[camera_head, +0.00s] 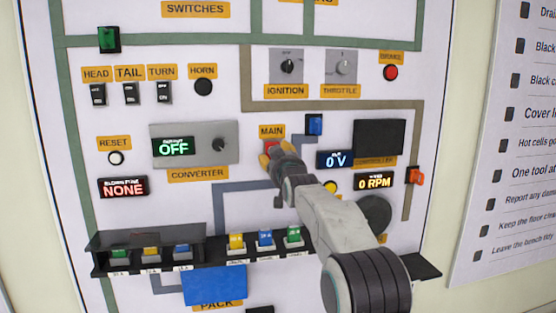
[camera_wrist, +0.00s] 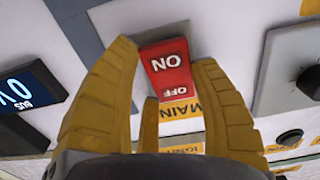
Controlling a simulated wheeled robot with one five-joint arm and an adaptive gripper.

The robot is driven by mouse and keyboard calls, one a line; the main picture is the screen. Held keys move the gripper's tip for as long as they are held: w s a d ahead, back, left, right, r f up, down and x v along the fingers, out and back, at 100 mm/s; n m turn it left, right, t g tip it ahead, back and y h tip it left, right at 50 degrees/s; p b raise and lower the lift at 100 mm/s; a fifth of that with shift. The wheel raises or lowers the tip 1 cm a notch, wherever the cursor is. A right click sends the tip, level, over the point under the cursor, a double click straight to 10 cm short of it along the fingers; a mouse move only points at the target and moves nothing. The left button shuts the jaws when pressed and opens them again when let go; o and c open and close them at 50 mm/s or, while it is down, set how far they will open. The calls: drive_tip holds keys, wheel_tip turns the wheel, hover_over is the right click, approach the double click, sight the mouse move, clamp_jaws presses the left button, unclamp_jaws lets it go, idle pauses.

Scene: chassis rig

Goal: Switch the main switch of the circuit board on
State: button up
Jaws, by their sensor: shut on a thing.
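The main switch (camera_wrist: 167,70) is a red rocker marked ON and OFF, seen upside down in the wrist view on a grey plate. Its yellow MAIN label (camera_wrist: 187,118) lies beside it and also shows in the head view (camera_head: 271,131). My gripper (camera_head: 270,158) has yellow fingers and is at the board just below that label, hiding most of the switch there. In the wrist view the fingers (camera_wrist: 165,58) stand on either side of the red rocker, shut on it. I cannot tell for sure which way the rocker is tilted.
The converter display (camera_head: 174,147) reads OFF, the bus display (camera_head: 336,159) 0 V, another (camera_head: 375,182) 0 RPM, and a red one (camera_head: 123,187) NONE. A blue switch (camera_head: 314,124) is close to my gripper. A black rack (camera_head: 105,262) with coloured plugs juts out below.

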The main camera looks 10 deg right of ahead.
drive_tip(key=t+b, duration=0.1)
drive_tip(key=b, duration=0.1)
drive_tip(key=shift+b, duration=0.3)
drive_tip(key=shift+a+r, duration=0.1)
drive_tip(key=shift+r, duration=0.2)
drive_tip(key=o, duration=1.2)
drive_tip(key=shift+f, duration=0.2)
drive_tip(key=shift+o, duration=0.2)
drive_tip(key=shift+s+f, duration=0.1)
drive_tip(key=shift+s, duration=0.05)
drive_tip(key=s+f, duration=0.1)
drive_tip(key=s, duration=1)
drive_tip(key=shift+s+f, duration=0.15)
drive_tip(key=shift+s, duration=0.15)
